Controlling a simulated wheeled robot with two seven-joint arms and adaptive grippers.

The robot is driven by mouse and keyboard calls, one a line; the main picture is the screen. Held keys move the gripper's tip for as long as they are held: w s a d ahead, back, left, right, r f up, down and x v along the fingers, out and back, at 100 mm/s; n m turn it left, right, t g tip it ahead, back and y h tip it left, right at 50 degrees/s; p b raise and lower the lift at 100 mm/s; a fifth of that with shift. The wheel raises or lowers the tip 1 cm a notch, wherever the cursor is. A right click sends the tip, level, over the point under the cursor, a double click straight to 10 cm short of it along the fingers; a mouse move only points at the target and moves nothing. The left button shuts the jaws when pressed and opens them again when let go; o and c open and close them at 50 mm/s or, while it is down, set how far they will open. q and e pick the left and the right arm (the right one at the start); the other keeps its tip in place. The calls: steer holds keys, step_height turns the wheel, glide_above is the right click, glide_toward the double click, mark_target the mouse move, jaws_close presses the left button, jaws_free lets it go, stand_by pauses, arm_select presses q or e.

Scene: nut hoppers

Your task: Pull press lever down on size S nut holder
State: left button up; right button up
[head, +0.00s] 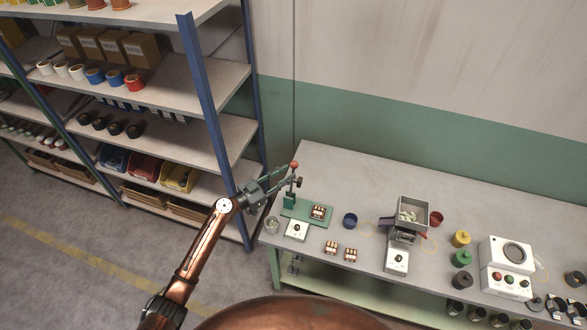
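A green press (289,201) stands at the left end of the workbench, with a red-knobbed lever (294,166) raised at its top. A small nut holder (318,212) with a brown and white face sits on the press's green base plate; its size mark is too small to read. My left gripper (288,175) reaches in from the left at the press, with its fingers apart and their tips close to the lever just below the knob. I cannot tell whether they touch it. My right gripper is not in view.
The workbench (370,180) also holds two more nut holders (340,250), a blue cup (350,220), a hopper with nuts (413,213), a white button box (297,229) and a white machine (506,265). A shelf rack (205,80) stands left, close behind my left arm.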

mark_target(294, 170)
arm_select(q)
steer(key=shift+p+x, duration=0.35)
steer(key=shift+x, duration=1.7)
steer(key=shift+c, duration=0.3)
jaws_close()
